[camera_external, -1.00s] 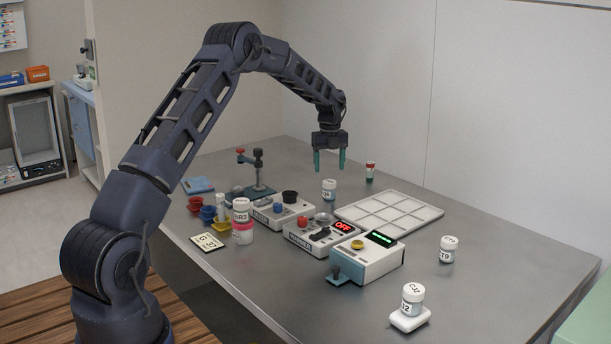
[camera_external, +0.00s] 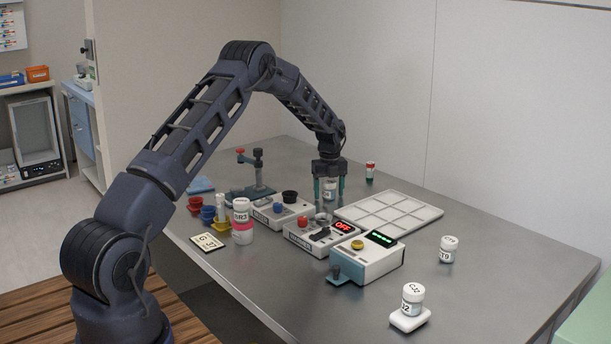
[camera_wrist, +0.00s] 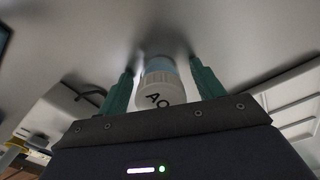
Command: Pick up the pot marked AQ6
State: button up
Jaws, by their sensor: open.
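A small white pot (camera_external: 330,185) with a ribbed white lid and a blue band stands on the grey table. In the wrist view the pot (camera_wrist: 160,84) shows the letters "AQ" on its lid; any further mark is hidden. My gripper (camera_external: 329,188) is lowered over it, with one green finger on each side of the pot. In the wrist view my gripper (camera_wrist: 160,85) is open, with a gap visible between each finger and the pot.
A white compartment tray (camera_external: 390,212) lies just right of my gripper. A warmer with a red OFF display (camera_external: 320,236) and a device with a green display (camera_external: 365,258) stand in front. Pot BR3 (camera_external: 242,222) stands left, pot T9 (camera_external: 447,250) right. A red-capped vial (camera_external: 370,171) stands behind.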

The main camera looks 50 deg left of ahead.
jog(key=c, duration=1)
jog(key=shift+c, duration=0.3)
jog(key=shift+r, duration=0.15)
